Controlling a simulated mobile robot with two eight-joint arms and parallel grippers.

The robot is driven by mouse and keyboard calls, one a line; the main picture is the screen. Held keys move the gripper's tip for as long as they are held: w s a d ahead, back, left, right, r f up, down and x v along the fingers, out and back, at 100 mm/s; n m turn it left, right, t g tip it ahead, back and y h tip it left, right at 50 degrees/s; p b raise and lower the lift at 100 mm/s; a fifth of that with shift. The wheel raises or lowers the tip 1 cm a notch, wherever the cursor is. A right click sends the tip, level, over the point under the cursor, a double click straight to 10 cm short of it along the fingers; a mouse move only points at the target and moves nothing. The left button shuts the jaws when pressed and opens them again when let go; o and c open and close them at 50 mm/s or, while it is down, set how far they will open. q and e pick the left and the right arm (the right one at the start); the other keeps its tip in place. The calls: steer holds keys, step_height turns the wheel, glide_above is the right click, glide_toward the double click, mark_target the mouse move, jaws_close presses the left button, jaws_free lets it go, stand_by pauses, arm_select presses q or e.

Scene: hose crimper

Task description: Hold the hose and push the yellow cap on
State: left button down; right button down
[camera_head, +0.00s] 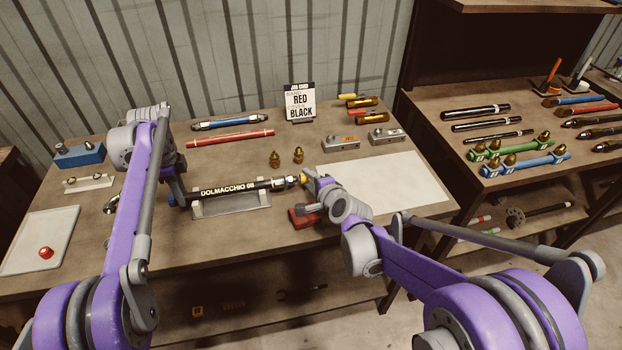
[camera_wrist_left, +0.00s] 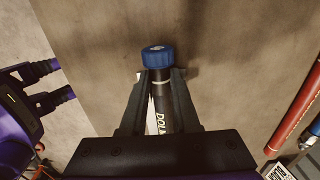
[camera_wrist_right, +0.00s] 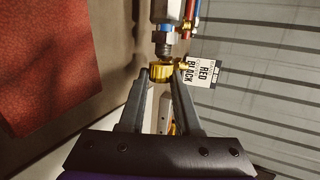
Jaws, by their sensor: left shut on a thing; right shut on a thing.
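The black hose (camera_head: 228,190), lettered DOLMACCHIO 08, lies across white supports on a grey stand (camera_head: 232,208). Its left end has a blue cap (camera_wrist_left: 158,57). My left gripper (camera_wrist_left: 158,80) is shut on the hose just behind that cap. The hose's right end has a metal fitting (camera_head: 284,183) with a threaded tip (camera_wrist_right: 165,48). My right gripper (camera_wrist_right: 162,77) is shut on the yellow cap (camera_wrist_right: 161,71), which also shows in the head view (camera_head: 303,178). The cap is at the threaded tip, roughly in line with it. I cannot tell how far on it sits.
Two brass fittings (camera_head: 287,157) stand behind the hose. A red block (camera_head: 302,218) lies below my right gripper. A sign reading RED, BLACK (camera_head: 300,103) stands at the back. Blue and red hoses (camera_head: 230,138) lie behind. A pale mat (camera_head: 385,185) at right is clear.

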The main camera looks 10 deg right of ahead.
steer(key=shift+a, duration=0.9)
steer(key=shift+a, duration=0.3)
steer(key=c, duration=0.5)
jaws_free()
steer(key=v, duration=1.2)
steer(key=shift+d, duration=0.1)
arm_select(q)
steer(key=c, duration=0.6)
jaws_free()
steer(key=shift+o, duration=0.2)
